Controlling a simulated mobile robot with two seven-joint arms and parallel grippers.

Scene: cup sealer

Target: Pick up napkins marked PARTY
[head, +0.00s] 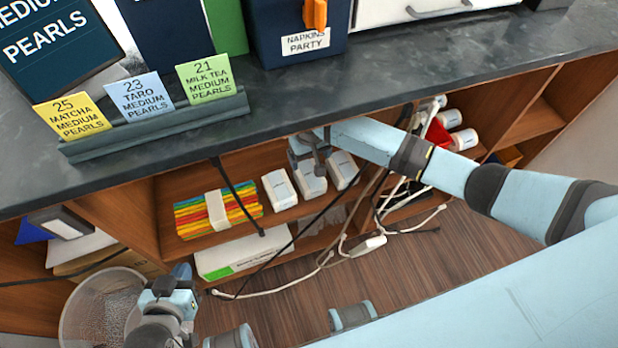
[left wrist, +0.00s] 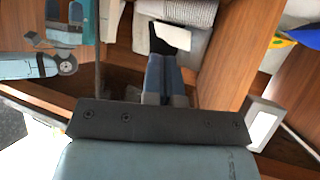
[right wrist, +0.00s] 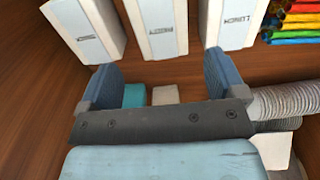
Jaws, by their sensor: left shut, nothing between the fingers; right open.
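Three white napkin packs stand in a row on the shelf under the counter: a left one (head: 279,190), a middle one (head: 310,182) and a right one (head: 343,169). The right wrist view shows them in reverse order, with the middle pack (right wrist: 160,28) between the other two (right wrist: 85,30) (right wrist: 232,22). Their small dark labels are upside down there and too small to read surely. My right gripper (head: 311,165) is open and empty, in front of the middle pack, its fingers (right wrist: 157,76) apart from it. My left gripper (head: 181,274) is shut and empty, low at the left.
A dark blue bin labelled NAPKINS PARTY (head: 297,28) stands on the counter (head: 400,60) above. Coloured straws (head: 190,217) lie left of the packs. A white box (head: 240,252) sits below. Cables (head: 290,285) hang and lie at the right. A mesh bin (head: 88,310) stands beside my left gripper.

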